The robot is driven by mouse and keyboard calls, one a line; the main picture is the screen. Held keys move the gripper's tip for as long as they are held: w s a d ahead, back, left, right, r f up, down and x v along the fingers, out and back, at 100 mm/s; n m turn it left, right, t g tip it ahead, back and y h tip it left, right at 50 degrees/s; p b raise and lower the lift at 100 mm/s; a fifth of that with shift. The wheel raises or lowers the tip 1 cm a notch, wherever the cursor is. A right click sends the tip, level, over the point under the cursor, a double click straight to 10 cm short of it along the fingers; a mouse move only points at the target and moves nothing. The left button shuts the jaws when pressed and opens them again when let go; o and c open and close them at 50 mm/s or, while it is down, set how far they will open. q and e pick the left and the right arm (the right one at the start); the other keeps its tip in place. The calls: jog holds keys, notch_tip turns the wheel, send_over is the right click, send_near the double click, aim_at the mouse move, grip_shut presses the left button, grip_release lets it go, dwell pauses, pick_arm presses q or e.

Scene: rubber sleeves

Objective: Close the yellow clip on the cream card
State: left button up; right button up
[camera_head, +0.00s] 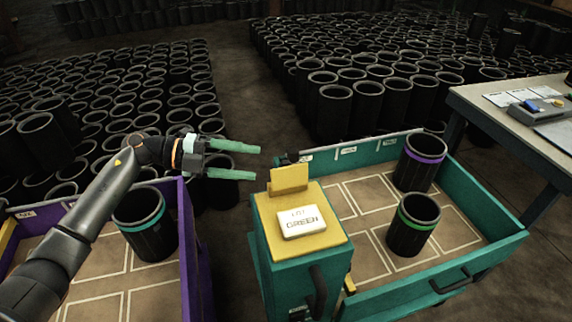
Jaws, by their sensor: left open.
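The yellow clip (289,178) stands raised at the back edge of a yellow plate (330,247) on top of a teal stand. The cream card (301,221), printed with "GREEN", lies flat on the plate in front of the clip. The clip is tilted up and apart from the card. My left gripper (253,163) is open and empty, its two pale green fingers pointing right, just left of the clip in the picture. My right gripper is not in view.
A teal cart (451,291) right of the stand holds a purple-banded sleeve (418,165) and a green-banded sleeve (412,226). A purple cart (189,240) at left holds a teal-banded sleeve (146,225). Many black sleeves fill the floor behind. A table (480,101) stands at right.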

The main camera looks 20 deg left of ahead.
aim_at(287, 168)
pick_arm(q)
jog(key=p+x, duration=0.1)
jog(key=x, duration=0.8)
jog(key=shift+d, duration=0.2)
jog(key=shift+c, duration=0.3)
grip_shut()
